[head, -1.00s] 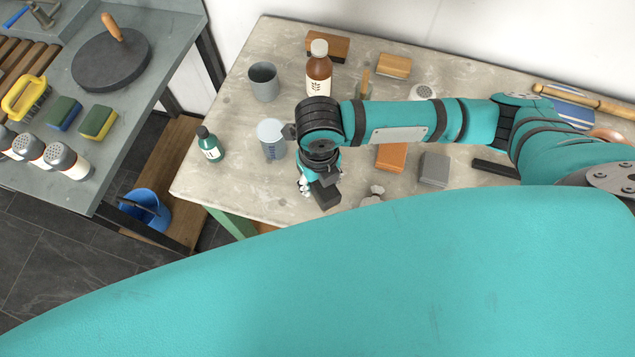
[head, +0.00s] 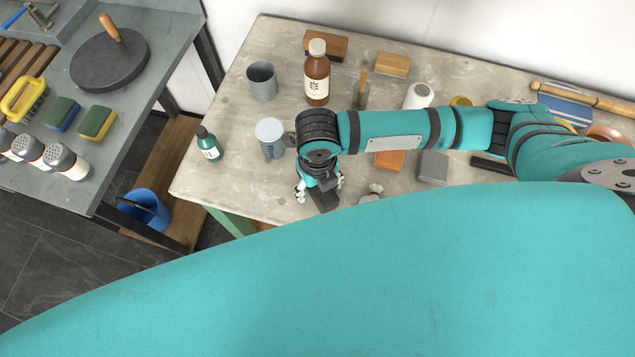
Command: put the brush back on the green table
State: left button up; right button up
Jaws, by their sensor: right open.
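My right gripper (head: 320,193) hangs low over the front part of the worn pale-topped table with green legs (head: 225,180). Its fingers are spread. A dark blocky piece shows between or below them; I cannot tell whether it is a brush or part of the gripper. A brown block that looks like a brush (head: 328,46) lies at the back of this table. A yellow-handled scrub brush (head: 22,98) lies on the grey table (head: 150,50) at left. My left gripper is out of view.
A grey-blue cup (head: 270,139), a green bottle (head: 209,145), a grey cup (head: 262,82) and a brown bottle (head: 317,75) stand left of and behind the gripper. A grey block (head: 433,167) lies to its right. My teal body hides the table's front.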

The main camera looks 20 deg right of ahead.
notch_tip(320, 180, up, 12)
jog(key=shift+r+b, duration=0.15)
jog(key=shift+b, duration=0.55)
